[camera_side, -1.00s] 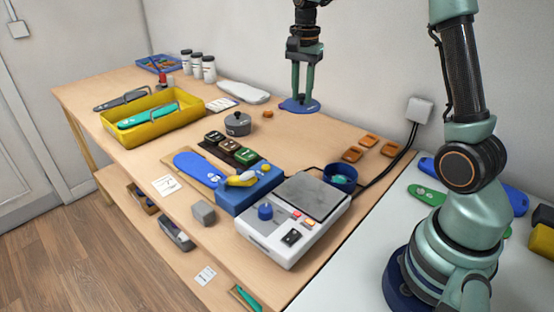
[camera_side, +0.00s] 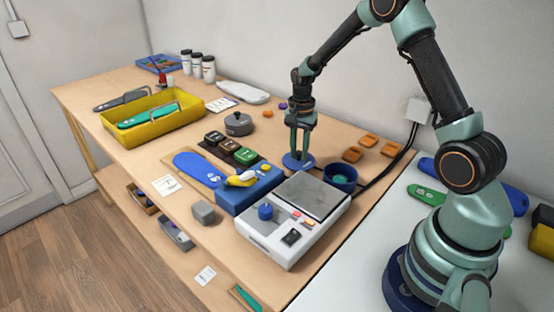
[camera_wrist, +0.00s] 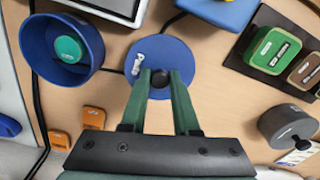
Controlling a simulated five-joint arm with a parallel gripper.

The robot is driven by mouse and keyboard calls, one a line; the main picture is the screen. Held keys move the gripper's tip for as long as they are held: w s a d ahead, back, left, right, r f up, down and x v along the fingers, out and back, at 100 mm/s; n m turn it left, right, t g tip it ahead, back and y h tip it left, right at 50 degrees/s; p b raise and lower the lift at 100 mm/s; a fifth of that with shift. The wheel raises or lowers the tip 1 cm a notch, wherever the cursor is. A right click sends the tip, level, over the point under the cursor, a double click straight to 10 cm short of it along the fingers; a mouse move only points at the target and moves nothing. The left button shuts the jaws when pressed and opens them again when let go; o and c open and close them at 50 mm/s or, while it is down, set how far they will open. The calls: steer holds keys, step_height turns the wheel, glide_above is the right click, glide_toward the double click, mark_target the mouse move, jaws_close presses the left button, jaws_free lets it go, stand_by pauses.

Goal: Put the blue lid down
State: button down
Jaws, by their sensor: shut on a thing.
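The blue lid (camera_side: 292,163) is a flat round disc with a dark knob. My gripper (camera_side: 298,152) points down with its fingers shut on the knob. In the wrist view the lid (camera_wrist: 150,48) lies flat beneath the fingertips (camera_wrist: 160,78), with a small white mark on it. The lid is at or just above the wooden table, behind the blue block; I cannot tell whether it touches. The round blue container (camera_side: 341,186) stands to its right, open, with a green piece inside. In the wrist view the container (camera_wrist: 38,38) is left of the lid, apart from it.
The machine with the grey plate (camera_side: 312,195) stands in front of the container. The blue block (camera_side: 240,197) with a yellow piece is at the lid's front left. Orange pieces (camera_side: 369,140) lie behind right. A grey pot (camera_side: 238,125) stands farther left. Bare table lies behind the lid.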

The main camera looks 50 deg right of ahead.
mark_target(299, 152)
steer(key=shift+f, duration=1)
steer(key=c, duration=0.7)
jaws_free()
steer(key=shift+f, duration=0.15)
steer(key=shift+o, duration=0.2)
step_height(299, 152, up, 12)
steer(key=s+a+r+n+t, duration=0.5)
steer(key=s+a+r+n, duration=0.6)
steer(key=s+a+n, duration=0.2)
steer(key=shift+s+a+r+n+t, duration=0.25)
steer(key=shift+s+a+n+t, duration=0.1)
steer(key=shift+s+n, duration=0.65)
